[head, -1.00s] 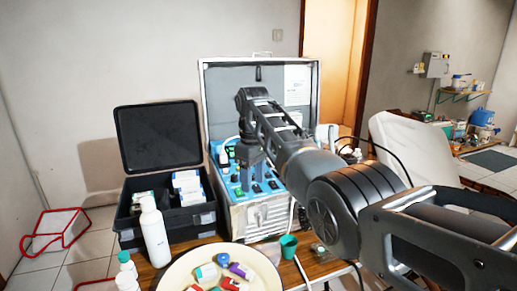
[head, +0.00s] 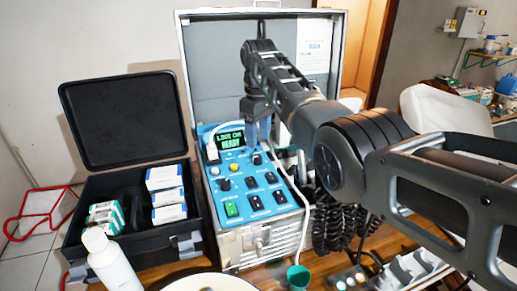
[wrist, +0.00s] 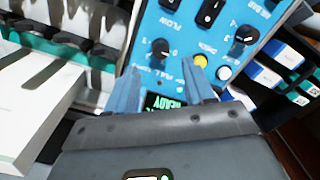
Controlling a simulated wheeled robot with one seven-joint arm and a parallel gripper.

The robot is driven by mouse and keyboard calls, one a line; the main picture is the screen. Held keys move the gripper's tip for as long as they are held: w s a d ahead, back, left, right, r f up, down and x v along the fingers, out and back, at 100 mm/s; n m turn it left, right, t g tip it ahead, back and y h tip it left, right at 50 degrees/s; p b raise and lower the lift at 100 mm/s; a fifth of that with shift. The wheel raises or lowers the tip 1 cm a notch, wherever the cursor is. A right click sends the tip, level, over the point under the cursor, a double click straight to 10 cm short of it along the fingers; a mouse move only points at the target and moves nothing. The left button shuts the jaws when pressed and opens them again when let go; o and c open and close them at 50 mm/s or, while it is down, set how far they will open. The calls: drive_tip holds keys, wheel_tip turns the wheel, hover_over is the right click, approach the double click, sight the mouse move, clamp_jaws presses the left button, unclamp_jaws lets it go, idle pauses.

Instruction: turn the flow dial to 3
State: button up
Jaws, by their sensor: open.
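The flow dial (wrist: 163,48) is a small black knob on the blue control panel (wrist: 210,85). In the wrist view the word FLOW stands just above it and a 0 beside it. Its exact setting is too small to read. In the head view it shows as a dark knob (head: 257,159) near the panel's upper right, just below my gripper (head: 259,135). In the wrist view my gripper (wrist: 160,75) is open and empty. Its fingers point at the panel, with the dial just beyond and between the fingertips. I cannot tell whether they touch it.
A second black knob (wrist: 246,33) and a yellow button (wrist: 200,61) sit close by. Several switches and a green-lit display (head: 229,139) share the panel. The open metal case (head: 186,60) stands behind. A black box (head: 150,245) stands left, a white bottle (head: 110,264) in front.

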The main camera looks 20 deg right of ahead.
sight(258, 156)
drive_tip(key=shift+s+f, duration=0.1)
drive_tip(key=shift+f, duration=2.95)
clamp_jaws()
